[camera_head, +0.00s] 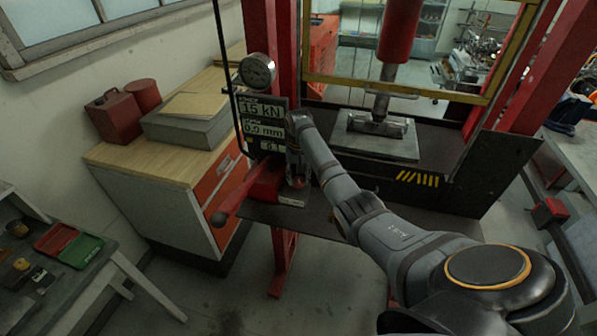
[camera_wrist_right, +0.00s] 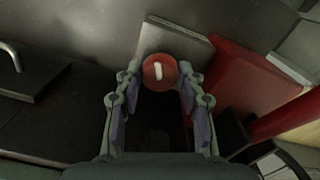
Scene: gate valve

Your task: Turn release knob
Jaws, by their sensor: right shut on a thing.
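The release knob (camera_wrist_right: 159,72) is round and red with a white mark on its face. In the right wrist view it sits between the fingertips of my right gripper (camera_wrist_right: 160,80), which is shut on it. The white mark stands nearly upright, leaning slightly. In the head view my right gripper (camera_head: 297,176) reaches down to the knob at the press's left side, beside a red pump body (camera_head: 264,180). The knob is mostly hidden there by the gripper. My left gripper is in neither view.
A red lever (camera_head: 235,193) slants out left of the gripper. A display panel (camera_head: 263,126) reading 15 kN and 0.0 mm and a round gauge (camera_head: 257,71) stand just behind. A steel plate (camera_head: 375,143) lies on the press bed, and a wooden-topped cabinet (camera_head: 150,165) stands left.

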